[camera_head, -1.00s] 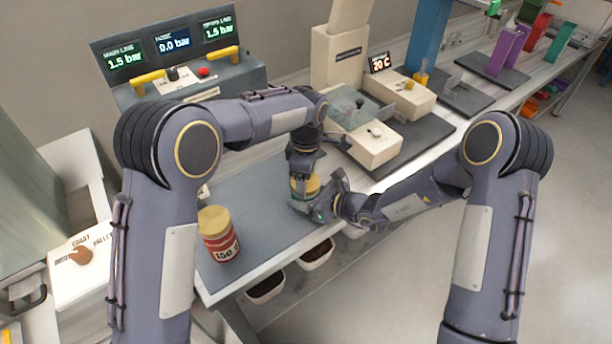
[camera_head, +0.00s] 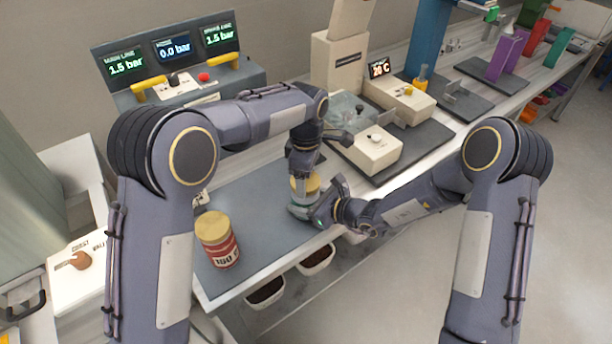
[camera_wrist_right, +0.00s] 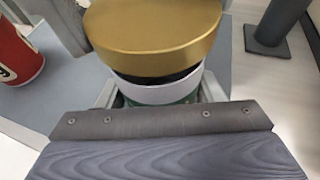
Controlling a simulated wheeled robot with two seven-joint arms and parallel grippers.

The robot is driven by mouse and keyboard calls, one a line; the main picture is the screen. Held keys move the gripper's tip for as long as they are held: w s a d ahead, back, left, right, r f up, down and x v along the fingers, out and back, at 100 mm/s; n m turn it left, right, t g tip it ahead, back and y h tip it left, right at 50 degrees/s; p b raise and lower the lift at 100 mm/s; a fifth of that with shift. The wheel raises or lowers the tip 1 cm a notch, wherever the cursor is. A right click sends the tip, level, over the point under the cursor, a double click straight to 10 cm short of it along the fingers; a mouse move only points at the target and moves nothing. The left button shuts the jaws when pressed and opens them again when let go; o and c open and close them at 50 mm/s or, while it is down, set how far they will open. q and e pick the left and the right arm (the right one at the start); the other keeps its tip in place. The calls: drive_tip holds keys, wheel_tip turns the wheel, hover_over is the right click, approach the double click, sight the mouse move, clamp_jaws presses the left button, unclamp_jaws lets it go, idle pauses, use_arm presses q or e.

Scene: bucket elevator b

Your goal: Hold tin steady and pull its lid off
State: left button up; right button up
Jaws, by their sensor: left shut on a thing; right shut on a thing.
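The tin (camera_wrist_right: 165,92) has a white band at its top and a green body in the right wrist view. Its gold lid (camera_wrist_right: 155,38) sits above it, slightly tilted, with a dark gap between lid and white rim. In the head view the lid (camera_head: 312,183) shows between my grippers, and most of the tin is hidden. My left gripper (camera_head: 304,180) comes from above and is shut on the lid. My right gripper (camera_head: 312,212) comes from the right, low down, and is shut on the tin's body.
A red and white tin with a yellow lid (camera_head: 217,240) stands left of the grippers on the grey mat (camera_head: 262,196). A cream device with a dark base (camera_head: 372,148) stands behind right. Dark-filled bins (camera_head: 317,259) are below the front edge. A gauge panel (camera_head: 170,50) stands behind.

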use_arm(q)
drive_tip(key=shift+r, duration=1.95)
use_arm(e)
drive_tip(key=o, duration=1.5)
drive_tip(key=shift+c, duration=0.2)
drive_tip(key=shift+d, duration=0.1)
